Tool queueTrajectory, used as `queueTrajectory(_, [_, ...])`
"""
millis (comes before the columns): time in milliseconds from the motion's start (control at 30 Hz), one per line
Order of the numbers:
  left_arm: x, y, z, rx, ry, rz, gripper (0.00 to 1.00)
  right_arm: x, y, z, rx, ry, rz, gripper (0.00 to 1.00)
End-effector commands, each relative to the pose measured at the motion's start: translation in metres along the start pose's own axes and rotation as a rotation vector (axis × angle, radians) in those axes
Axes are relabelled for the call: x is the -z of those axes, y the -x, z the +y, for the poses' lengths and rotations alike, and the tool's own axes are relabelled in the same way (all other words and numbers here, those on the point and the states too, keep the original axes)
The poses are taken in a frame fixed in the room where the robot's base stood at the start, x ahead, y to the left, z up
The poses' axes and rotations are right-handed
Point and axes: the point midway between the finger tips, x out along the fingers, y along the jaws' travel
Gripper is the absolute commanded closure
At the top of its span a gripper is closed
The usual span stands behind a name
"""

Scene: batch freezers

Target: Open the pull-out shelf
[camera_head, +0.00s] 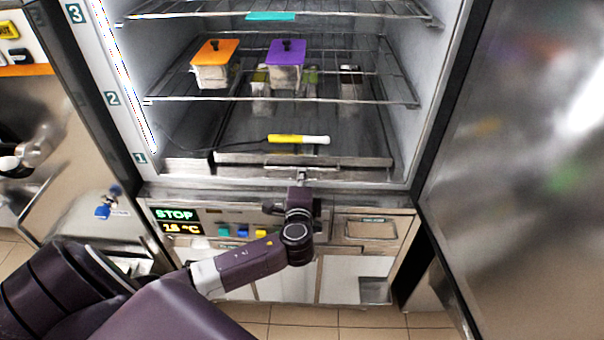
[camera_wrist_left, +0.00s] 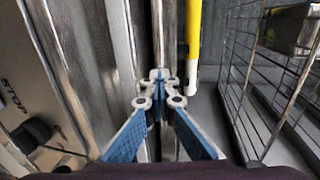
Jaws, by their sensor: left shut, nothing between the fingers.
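The pull-out shelf (camera_head: 230,158) is the low metal tray at level 1 inside the open freezer, with its front edge near the cabinet's sill. A thin handle bar (camera_head: 280,168) runs along its front. My left gripper (camera_head: 302,176) is right at this front edge, by the handle. In the left wrist view my blue fingers (camera_wrist_left: 160,78) are closed together with nothing between them, and a metal bar (camera_wrist_left: 165,30) lies just beyond the tips. I cannot tell whether the tips touch it. My right gripper is not in view.
Wire racks (camera_head: 380,97) above hold an orange-lidded box (camera_head: 212,75) and a purple-lidded box (camera_head: 284,75). The open door (camera_head: 530,170) stands at the right. A control panel (camera_head: 176,222) is below the freezer opening.

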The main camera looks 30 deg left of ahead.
Motion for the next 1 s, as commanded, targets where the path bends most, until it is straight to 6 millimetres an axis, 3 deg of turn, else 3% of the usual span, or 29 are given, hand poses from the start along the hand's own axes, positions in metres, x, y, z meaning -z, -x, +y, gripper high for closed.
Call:
queueTrajectory(100, [-0.0030, -0.0037, -0.0039, 0.007, 0.001, -0.006, 1.00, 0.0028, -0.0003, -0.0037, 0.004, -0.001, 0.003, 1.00])
queueTrajectory(267, [-0.0031, -0.0051, -0.0057, 0.010, 0.001, -0.008, 0.84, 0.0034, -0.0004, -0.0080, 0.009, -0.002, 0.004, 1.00])
queueTrajectory(767, [-0.0049, -0.0047, -0.0059, 0.011, 0.000, -0.010, 0.84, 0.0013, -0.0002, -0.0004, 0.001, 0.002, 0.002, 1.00])
queueTrajectory(1000, [-0.0042, 0.0044, -0.0059, 0.008, 0.000, -0.008, 0.84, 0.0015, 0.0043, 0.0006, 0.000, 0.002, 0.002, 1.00])
